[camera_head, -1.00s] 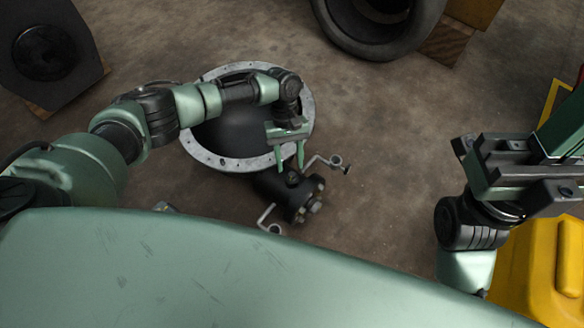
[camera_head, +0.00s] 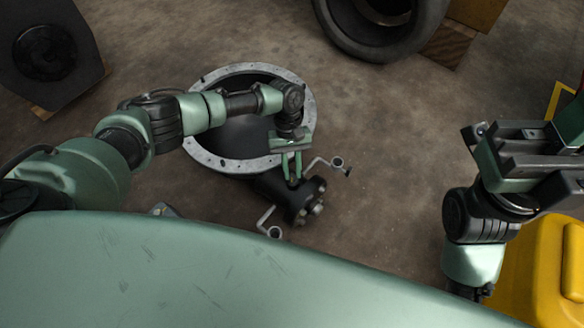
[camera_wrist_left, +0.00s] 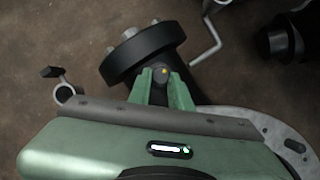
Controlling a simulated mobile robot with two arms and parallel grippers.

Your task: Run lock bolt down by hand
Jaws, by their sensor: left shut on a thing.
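The lock bolt (camera_wrist_left: 161,72) is a small dark head with a yellow mark, on top of a black flanged cylinder (camera_wrist_left: 146,50). My left gripper (camera_wrist_left: 161,80) is shut on the bolt head, its two green fingers on either side of it. In the head view my left gripper (camera_head: 292,176) points down at the black cylinder (camera_head: 299,204), and its fingers hide the bolt there. My right gripper (camera_head: 508,150) is on the right, well away from the cylinder; its finger gap is not clear.
A grey bolted ring (camera_head: 205,155) lies behind the cylinder. Bent rods with round eyes stick out on both sides, one (camera_head: 337,162) at right and one (camera_head: 274,231) at front. A black tyre (camera_head: 372,45) is at the back; a yellow body (camera_head: 545,270) is at right.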

